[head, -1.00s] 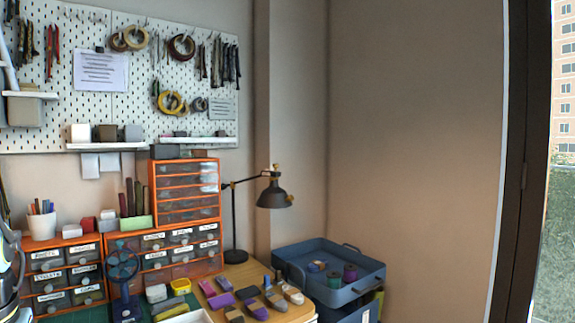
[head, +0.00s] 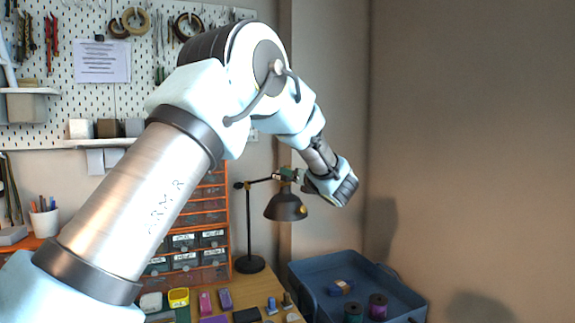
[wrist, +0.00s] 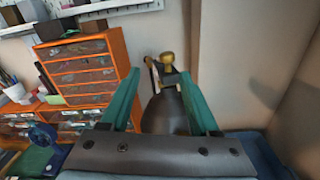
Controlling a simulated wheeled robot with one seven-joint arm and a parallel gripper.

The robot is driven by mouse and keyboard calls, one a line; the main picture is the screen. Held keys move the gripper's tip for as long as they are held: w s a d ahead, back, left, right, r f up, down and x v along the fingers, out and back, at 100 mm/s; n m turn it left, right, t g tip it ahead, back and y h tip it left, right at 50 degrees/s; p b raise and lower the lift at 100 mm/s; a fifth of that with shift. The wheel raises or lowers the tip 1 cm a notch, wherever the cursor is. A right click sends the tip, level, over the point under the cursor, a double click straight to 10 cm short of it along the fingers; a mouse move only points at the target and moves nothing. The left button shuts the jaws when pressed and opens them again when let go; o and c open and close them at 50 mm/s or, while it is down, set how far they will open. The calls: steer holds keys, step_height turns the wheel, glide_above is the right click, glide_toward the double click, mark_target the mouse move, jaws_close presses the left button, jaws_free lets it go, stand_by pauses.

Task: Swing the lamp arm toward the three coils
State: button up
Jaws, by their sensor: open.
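The black desk lamp (head: 286,206) stands on the desk against the wall, its shade hanging at the right end of its jointed arm. My gripper (head: 288,174) is at the top of the shade, near the joint at the end of the lamp arm. In the wrist view my gripper (wrist: 160,73) has its teal fingers apart, with the lamp shade (wrist: 166,112) and its brass-coloured knob between them. I cannot tell whether a finger touches the lamp. Three coils, one blue and orange (head: 340,287), one green (head: 353,312) and one purple (head: 377,306), sit in the blue tray (head: 318,262).
An orange drawer cabinet (head: 225,224) stands behind and left of the lamp. A pegboard (head: 130,40) with tools hangs above. Several small blocks lie on the desk front. The wall at right is bare.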

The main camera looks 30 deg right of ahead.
mark_target(289, 167)
steer(key=w+n+p, duration=0.1)
steer(key=w+p, duration=0.1)
steer(key=w+d+n+p, duration=0.1)
steer(key=w, duration=0.1)
steer(key=w+d+n+y+p, duration=0.1)
steer(key=w+p, duration=0.1)
steer(key=w, duration=0.1)
steer(key=shift+r+p, duration=0.3)
steer(key=shift+w+f, duration=0.15)
steer(key=shift+w, duration=0.4)
jaws_close()
stand_by(1.0)
